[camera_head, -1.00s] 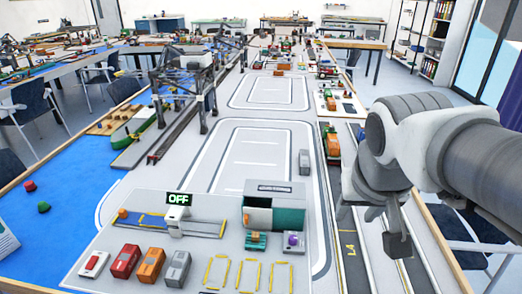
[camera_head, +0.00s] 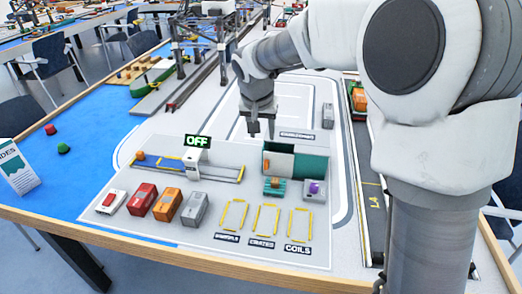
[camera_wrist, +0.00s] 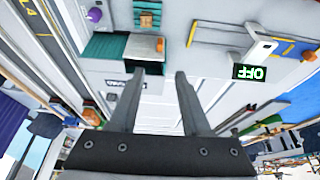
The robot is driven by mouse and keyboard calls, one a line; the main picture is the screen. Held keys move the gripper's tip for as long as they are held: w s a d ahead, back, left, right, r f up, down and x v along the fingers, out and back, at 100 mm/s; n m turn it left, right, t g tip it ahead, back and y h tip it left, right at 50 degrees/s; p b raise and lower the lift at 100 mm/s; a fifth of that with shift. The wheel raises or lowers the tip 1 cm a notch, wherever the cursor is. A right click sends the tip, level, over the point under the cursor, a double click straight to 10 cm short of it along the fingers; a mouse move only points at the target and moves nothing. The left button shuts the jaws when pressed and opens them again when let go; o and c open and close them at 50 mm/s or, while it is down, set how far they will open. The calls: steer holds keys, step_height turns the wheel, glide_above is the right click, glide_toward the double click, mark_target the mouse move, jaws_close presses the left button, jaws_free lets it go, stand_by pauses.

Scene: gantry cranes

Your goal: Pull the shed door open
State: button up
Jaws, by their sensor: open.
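The small shed (camera_head: 293,160) stands on the grey board, with teal and pale grey panels on its front and top. I cannot tell clearly which panel is the door or how far it is open. In the wrist view the shed (camera_wrist: 106,47) shows upside down at upper left, with a small orange round piece (camera_wrist: 160,45) by its grey part. My gripper (camera_head: 261,128) hangs pointing down behind and left of the shed, apart from it. In the wrist view my gripper (camera_wrist: 161,73) has its two fingers spread with nothing between them.
A slider unit with an "OFF" display (camera_head: 197,141) stands left of the shed. Red (camera_head: 142,198), orange (camera_head: 167,204) and grey (camera_head: 194,208) containers stand front left.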

mark_target(266, 163)
steer(key=b+x, duration=0.3)
steer(key=x, duration=1.4)
steer(key=shift+f, duration=0.2)
jaws_close()
stand_by(0.7)
